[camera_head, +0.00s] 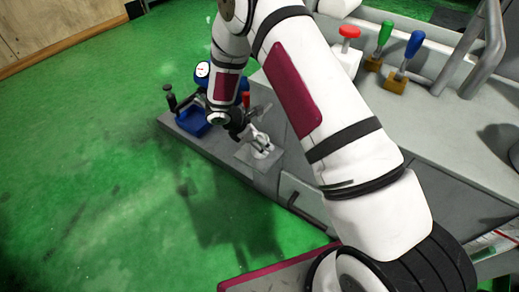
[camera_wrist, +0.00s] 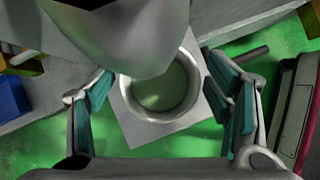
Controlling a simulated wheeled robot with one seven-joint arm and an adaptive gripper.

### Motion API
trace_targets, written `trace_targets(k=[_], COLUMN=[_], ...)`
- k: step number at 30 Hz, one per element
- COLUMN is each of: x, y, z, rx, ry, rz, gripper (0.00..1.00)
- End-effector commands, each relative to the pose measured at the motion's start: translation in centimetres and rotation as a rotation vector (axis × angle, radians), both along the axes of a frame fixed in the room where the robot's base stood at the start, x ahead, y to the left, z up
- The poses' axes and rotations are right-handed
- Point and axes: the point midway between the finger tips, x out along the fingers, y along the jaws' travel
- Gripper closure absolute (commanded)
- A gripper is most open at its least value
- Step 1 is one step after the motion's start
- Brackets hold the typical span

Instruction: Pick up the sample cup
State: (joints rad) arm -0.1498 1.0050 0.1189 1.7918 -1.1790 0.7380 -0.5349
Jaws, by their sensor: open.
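The sample cup (camera_wrist: 188,96) is a round, shiny metal cup with a greenish inside, seen from above in the wrist view. It stands on a light grey square plate (camera_wrist: 137,137). A grey pointed shape hides part of its far rim. My gripper (camera_wrist: 160,88) is open, with one teal-padded finger to the left of the cup and one to the right. The cup lies between them and is not clasped. In the head view my gripper (camera_head: 261,143) is low over the plate (camera_head: 248,158) on the grey machine ledge, and it largely hides the cup there.
A blue part (camera_head: 192,121) and a black knobbed post (camera_head: 169,94) stand left of my gripper. A white block with a red knob (camera_head: 348,32), and a green (camera_head: 385,32) and a blue handle (camera_head: 414,44) stand on the machine top. Green floor is free at left.

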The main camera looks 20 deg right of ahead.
Motion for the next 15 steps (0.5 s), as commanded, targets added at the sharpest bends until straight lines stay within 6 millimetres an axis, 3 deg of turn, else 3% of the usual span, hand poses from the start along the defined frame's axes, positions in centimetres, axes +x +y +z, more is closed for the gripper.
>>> trace_targets(k=[7,13,15], x=[0.09,0.08,0.08], y=[-0.08,-0.07,-0.06], z=[-0.14,-0.12,-0.13], rx=[0.0,0.0,0.0], ry=[-0.002,-0.002,-0.002], rz=[0.001,0.001,0.001], gripper=[0.3,0.75,0.8])
